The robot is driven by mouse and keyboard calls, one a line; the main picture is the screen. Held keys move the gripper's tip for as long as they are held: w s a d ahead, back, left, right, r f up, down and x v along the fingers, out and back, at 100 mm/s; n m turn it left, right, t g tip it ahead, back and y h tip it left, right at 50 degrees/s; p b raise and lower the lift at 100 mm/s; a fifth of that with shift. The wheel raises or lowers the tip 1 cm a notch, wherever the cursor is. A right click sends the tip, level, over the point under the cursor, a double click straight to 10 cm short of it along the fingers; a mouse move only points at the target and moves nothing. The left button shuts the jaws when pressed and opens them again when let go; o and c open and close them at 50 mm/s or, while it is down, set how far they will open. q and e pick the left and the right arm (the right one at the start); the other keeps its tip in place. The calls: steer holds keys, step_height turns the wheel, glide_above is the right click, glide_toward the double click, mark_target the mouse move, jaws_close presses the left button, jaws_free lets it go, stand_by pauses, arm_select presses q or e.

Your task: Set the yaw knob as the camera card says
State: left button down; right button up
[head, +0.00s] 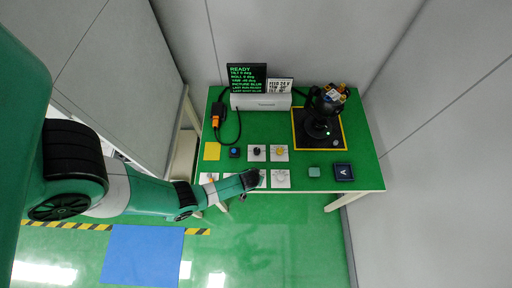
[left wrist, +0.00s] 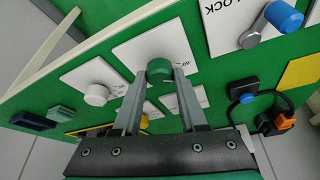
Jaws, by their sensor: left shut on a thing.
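My left gripper (head: 253,180) reaches over the front row of control plates on the green table. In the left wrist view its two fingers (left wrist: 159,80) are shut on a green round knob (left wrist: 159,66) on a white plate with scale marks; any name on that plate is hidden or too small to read. The camera card (head: 280,85) stands at the back of the table; its small print seems to include a yaw line, but I cannot read the value surely. The dark screen (head: 247,78) beside it shows green text with READY on top and tilt, roll and yaw lines. My right gripper is not in view.
A white knob (head: 281,177) is right of my gripper. A black knob (head: 257,151) and a yellow knob (head: 279,151) sit behind. The gimbal camera (head: 322,112) stands at the back right. A blue-ended lever (left wrist: 284,17) is on the LOCK plate (left wrist: 228,35).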

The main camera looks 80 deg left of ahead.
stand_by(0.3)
arm_select(q)
steer(key=shift+c, duration=2.2)
jaws_free()
steer(key=p+v, duration=0.9)
steer(key=v, duration=0.2)
steer(key=shift+r+p, duration=0.3)
steer(key=shift+p, duration=0.05)
steer(key=shift+d, duration=0.1)
